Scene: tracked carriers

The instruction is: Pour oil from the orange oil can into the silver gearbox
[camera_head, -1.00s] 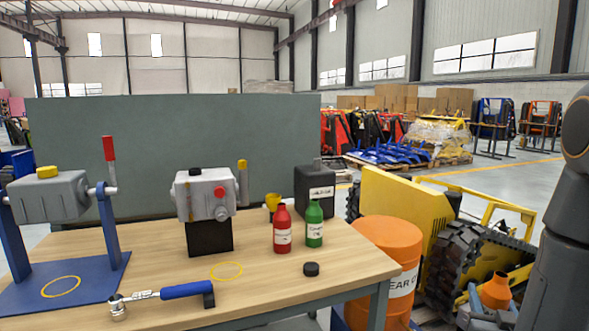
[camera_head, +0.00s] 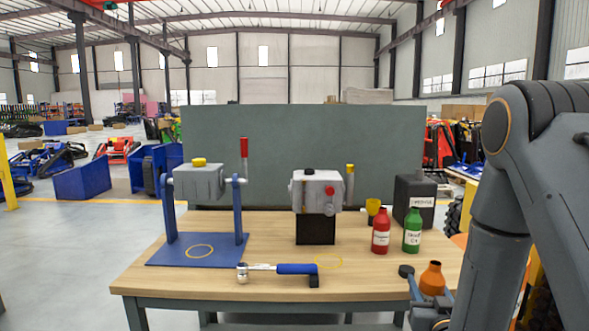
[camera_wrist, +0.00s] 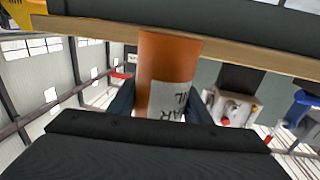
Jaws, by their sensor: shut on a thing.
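The orange oil can (camera_head: 432,279) is upright in my gripper (camera_head: 430,293), at the table's front right corner. The wrist view, which is upside down, shows the can (camera_wrist: 165,70) with a white label between my two fingers (camera_wrist: 160,98). One silver gearbox (camera_head: 318,190), with a black cap, red knob and yellow-ended lever, sits on a black block mid-table. Another silver gearbox (camera_head: 199,182), with a yellow cap and red lever, hangs on a blue stand (camera_head: 165,250) to the left. The can is apart from both gearboxes.
A red bottle (camera_head: 380,232), a green bottle (camera_head: 412,231), a black canister (camera_head: 413,190) and a yellow cup (camera_head: 372,207) stand right of the middle gearbox. A blue-handled wrench (camera_head: 290,269) lies in front. A black cap (camera_head: 406,271) lies near the can. A grey panel (camera_head: 270,140) stands behind.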

